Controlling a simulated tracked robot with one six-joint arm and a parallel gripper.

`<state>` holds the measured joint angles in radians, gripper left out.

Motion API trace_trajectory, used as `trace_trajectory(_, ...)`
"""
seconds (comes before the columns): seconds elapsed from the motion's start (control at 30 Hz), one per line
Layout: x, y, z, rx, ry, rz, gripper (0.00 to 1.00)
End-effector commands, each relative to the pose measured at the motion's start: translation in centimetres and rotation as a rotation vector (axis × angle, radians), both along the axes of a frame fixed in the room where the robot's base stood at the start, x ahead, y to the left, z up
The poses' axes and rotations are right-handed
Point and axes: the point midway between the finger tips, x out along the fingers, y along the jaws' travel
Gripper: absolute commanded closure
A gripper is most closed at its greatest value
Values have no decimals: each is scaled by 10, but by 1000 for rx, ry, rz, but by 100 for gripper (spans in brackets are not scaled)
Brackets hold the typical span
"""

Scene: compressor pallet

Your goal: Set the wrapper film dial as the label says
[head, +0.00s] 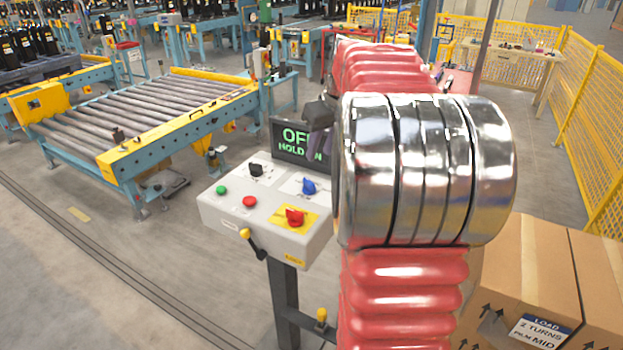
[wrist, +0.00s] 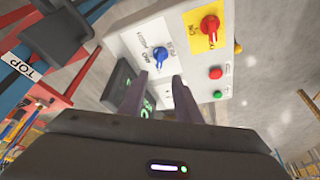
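The control panel (head: 225,208) carries a black dial (head: 256,170), a blue dial (head: 309,186) and a red dial (head: 294,216) on a yellow plate. The lettering beside the blue dial (wrist: 157,62) seems to include "MID"; its exact setting is unclear. The load label (head: 541,331) on a carton reads "2 TURNS" and "FILM MID". My gripper (head: 317,147) is above the panel near the screen. In the wrist view its two fingers (wrist: 157,82) are apart with nothing held, their tips just short of the blue dial. The black dial is hidden there.
The screen (head: 303,143) behind the dials reads "OFF" and "HOLD ON", partly covered by my gripper. Cartons (head: 525,265) stand right; a roller conveyor (head: 150,108) lies left.

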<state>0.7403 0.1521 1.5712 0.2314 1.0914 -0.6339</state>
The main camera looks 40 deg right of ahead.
Motion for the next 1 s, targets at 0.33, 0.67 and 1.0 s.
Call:
trace_trajectory(0.33, 15, -2, -39, 3, 3, 1, 70)
trace_trajectory(0.67, 34, -6, -86, 3, 4, 1, 70)
trace_trajectory(1.0, 49, -9, -122, 2, 2, -1, 70)
